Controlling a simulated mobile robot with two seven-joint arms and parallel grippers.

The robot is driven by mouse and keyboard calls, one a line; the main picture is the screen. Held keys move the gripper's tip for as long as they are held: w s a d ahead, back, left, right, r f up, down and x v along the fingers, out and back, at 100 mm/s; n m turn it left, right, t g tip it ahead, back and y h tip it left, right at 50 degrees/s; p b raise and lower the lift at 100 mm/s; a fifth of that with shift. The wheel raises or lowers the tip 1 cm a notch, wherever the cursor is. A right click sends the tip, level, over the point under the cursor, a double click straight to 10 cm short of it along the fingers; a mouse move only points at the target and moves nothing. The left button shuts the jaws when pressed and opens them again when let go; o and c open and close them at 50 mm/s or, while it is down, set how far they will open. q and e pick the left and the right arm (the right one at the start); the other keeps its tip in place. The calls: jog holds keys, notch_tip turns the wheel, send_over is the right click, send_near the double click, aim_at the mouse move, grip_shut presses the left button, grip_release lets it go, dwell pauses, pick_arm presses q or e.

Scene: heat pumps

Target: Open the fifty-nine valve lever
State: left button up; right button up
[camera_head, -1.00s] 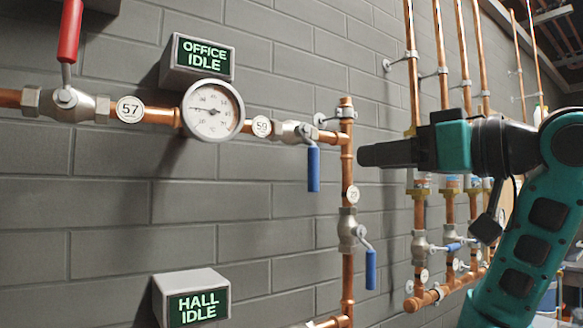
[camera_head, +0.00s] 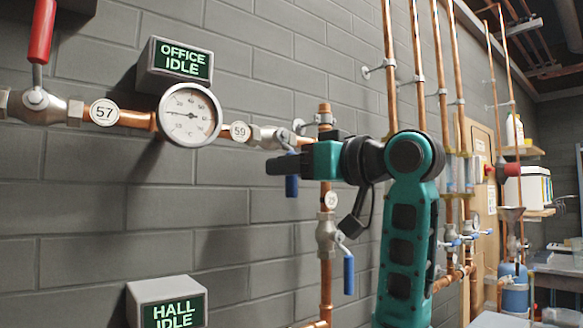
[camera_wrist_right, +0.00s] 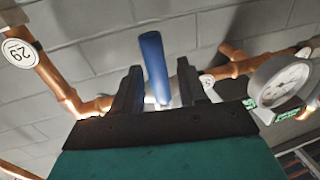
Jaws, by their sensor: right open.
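The valve tagged 59 (camera_head: 268,136) sits on the horizontal copper pipe, right of the round gauge (camera_head: 190,114). Its blue lever (camera_head: 291,187) hangs downward, partly hidden behind my right gripper (camera_head: 272,168). In the right wrist view the blue lever (camera_wrist_right: 153,58) appears between the two spread fingers of my right gripper (camera_wrist_right: 160,88), with gaps on both sides. The gripper is open and not closed on the lever. The tag "59" (camera_head: 240,132) is readable beside the valve. My left gripper is not in view.
Valve 57 with a red lever (camera_head: 41,32) pointing up is at the left. Another blue lever (camera_head: 349,275) hangs on the vertical pipe below tag 29 (camera_head: 331,200). Signs read "OFFICE IDLE" (camera_head: 182,60) and "HALL IDLE" (camera_head: 175,312). Vertical copper pipes (camera_head: 418,60) stand behind my arm.

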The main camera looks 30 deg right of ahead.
grip_shut()
dwell(0.4)
